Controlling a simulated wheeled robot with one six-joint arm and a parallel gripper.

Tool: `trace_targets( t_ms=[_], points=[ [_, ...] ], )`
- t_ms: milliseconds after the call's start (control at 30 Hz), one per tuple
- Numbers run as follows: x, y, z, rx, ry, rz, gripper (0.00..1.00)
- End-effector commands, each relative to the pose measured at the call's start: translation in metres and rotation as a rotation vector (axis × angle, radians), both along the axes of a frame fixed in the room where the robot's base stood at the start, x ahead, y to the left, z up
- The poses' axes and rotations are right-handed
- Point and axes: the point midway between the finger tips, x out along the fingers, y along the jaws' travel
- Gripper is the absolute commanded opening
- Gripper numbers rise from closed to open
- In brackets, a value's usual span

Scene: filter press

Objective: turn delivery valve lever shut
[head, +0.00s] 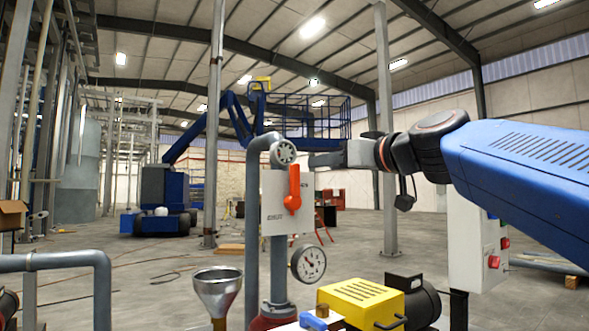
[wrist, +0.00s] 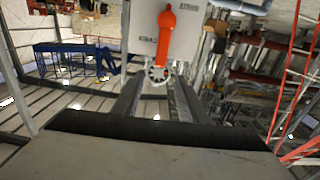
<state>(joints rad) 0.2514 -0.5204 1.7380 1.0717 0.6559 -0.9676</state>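The delivery valve lever (head: 294,190) is orange-red and stands vertical, its rounded wide end low, on the front of a white plate (head: 272,214) with small dark lettering. In the wrist view the lever (wrist: 166,38) appears upside down, beyond the fingertips. My gripper (head: 313,160) is above and slightly right of the lever in the head view, near a round grey fitting (head: 284,153) on the pipe. In the wrist view my gripper (wrist: 160,80) shows two grey fingers with a gap between them and nothing held. The lever is not between the fingers.
A grey pipe (head: 252,230) rises and bends over behind the plate. Below are a pressure gauge (head: 308,263), a metal funnel (head: 217,290) and a yellow-covered motor unit (head: 361,300). A grey control box (head: 475,245) with red buttons stands right, under my arm.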

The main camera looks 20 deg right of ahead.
Motion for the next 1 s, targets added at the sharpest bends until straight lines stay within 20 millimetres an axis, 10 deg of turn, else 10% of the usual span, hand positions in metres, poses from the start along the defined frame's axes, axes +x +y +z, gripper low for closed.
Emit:
trace_targets(
  t_ms=[1000],
  points=[
    [0.124, 0.041, 0.0, 0.0, 0.0, 0.001, 0.39]
  ],
)
